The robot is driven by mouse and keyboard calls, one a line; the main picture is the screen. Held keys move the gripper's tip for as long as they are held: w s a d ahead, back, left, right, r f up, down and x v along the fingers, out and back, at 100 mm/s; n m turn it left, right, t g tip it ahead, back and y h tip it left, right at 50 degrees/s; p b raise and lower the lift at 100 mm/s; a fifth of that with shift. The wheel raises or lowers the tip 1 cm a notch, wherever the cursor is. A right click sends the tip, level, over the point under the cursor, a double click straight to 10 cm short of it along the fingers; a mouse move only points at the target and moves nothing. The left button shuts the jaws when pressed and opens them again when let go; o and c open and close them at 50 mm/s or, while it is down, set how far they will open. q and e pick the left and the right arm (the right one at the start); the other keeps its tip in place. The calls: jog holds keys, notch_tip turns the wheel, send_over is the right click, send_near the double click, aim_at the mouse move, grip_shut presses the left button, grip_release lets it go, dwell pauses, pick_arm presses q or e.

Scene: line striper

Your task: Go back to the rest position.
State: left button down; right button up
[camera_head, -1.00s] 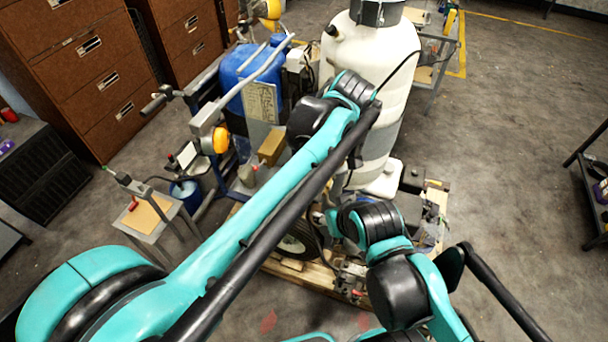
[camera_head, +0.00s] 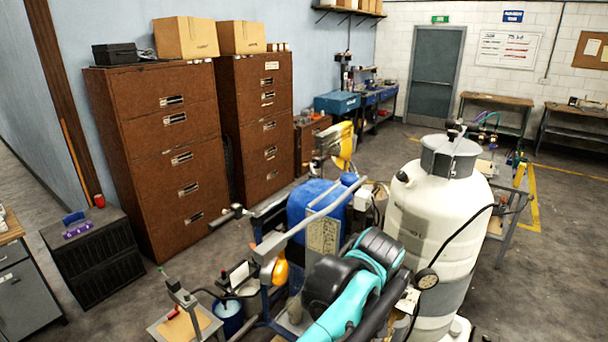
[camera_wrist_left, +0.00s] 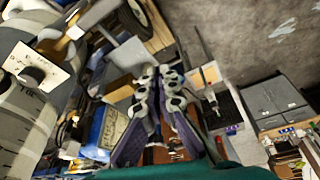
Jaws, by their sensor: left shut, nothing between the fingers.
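My left gripper (camera_wrist_left: 160,86) shows in the left wrist view with its two grey fingers together and nothing between them. In the head view only my teal and black arm shows, low in the middle, in front of the line striper; no gripper shows there. The line striper has a tall white tank (camera_head: 432,215) and a blue tank (camera_head: 316,208). In the left wrist view the white tank (camera_wrist_left: 22,122), with a round gauge (camera_wrist_left: 36,74), is at the left, apart from the fingers. My right gripper is in neither current view.
Brown filing cabinets (camera_head: 170,150) stand behind at the left. A low black cabinet (camera_head: 95,258) and a small side table (camera_head: 185,325) are nearer. Open floor (camera_head: 555,255) lies right of the white tank.

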pick_arm(q)
jog(key=s+a+f+m+t+h+b, duration=0.1)
jog(key=s+a+f+b, duration=0.4)
jog(key=a+f, duration=0.8)
jog(key=s+a+f+m+t+b, duration=0.3)
jog(key=s+a+f+m+b, duration=0.2)
jog(key=a+f+b, duration=0.7)
notch_tip(320, 180, down, 2)
jog(key=shift+s+a+f+m+h, duration=0.25)
jog(key=shift+s+a+m+h, duration=0.25)
jog(key=shift+a, duration=0.6)
